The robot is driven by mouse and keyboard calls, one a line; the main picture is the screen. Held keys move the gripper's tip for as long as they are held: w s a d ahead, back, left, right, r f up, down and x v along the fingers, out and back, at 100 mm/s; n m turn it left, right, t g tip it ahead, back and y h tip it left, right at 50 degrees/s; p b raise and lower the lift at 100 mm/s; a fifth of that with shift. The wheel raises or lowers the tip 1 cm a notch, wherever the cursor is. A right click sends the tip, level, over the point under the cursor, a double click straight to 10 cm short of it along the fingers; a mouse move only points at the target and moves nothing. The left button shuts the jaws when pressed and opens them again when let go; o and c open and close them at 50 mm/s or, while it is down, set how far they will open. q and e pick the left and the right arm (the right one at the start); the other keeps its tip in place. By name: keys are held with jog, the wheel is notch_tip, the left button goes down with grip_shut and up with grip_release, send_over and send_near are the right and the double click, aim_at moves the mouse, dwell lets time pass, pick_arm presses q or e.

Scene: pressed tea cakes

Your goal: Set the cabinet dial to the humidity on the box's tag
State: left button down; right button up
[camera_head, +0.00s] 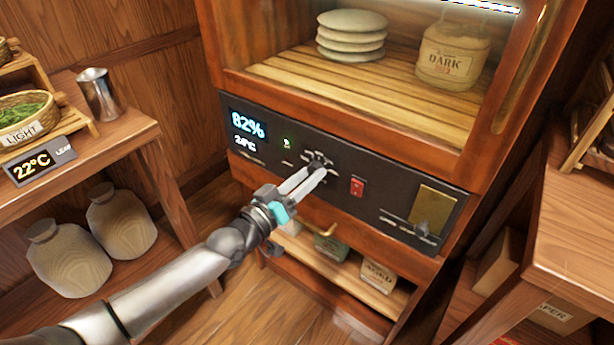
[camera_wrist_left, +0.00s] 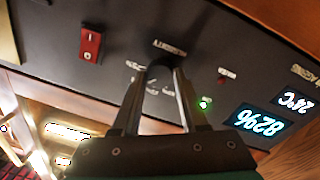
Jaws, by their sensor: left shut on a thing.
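The cabinet's dark control panel (camera_head: 269,160) carries a humidity dial (camera_head: 319,159), a small dark knob. My left gripper (camera_head: 318,171) is shut on the dial, its two pale fingers on either side of it. In the left wrist view the dial (camera_wrist_left: 160,72) sits between the fingertips, upside down. The display (camera_head: 248,128) reads 82% and 24°C; it also shows inverted in the left wrist view (camera_wrist_left: 262,120). Boxes stand on the low shelf, one labelled AGED (camera_head: 378,275); I cannot read a humidity on any tag. My right gripper is not in view.
A red rocker switch (camera_head: 357,187) and a brass plate (camera_head: 433,207) are on the panel right of the dial. A wooden side table (camera_head: 95,145) stands left, another table (camera_head: 580,230) right.

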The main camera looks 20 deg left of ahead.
pick_arm(q)
jog(key=shift+c, duration=2.2)
grip_release()
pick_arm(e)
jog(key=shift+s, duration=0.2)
pick_arm(q)
jog(key=p+v, duration=0.4)
jog(key=v, duration=1.1)
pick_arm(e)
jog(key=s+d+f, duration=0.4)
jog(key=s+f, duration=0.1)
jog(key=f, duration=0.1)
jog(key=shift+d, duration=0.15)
pick_arm(q)
jog(key=shift+s, duration=0.15)
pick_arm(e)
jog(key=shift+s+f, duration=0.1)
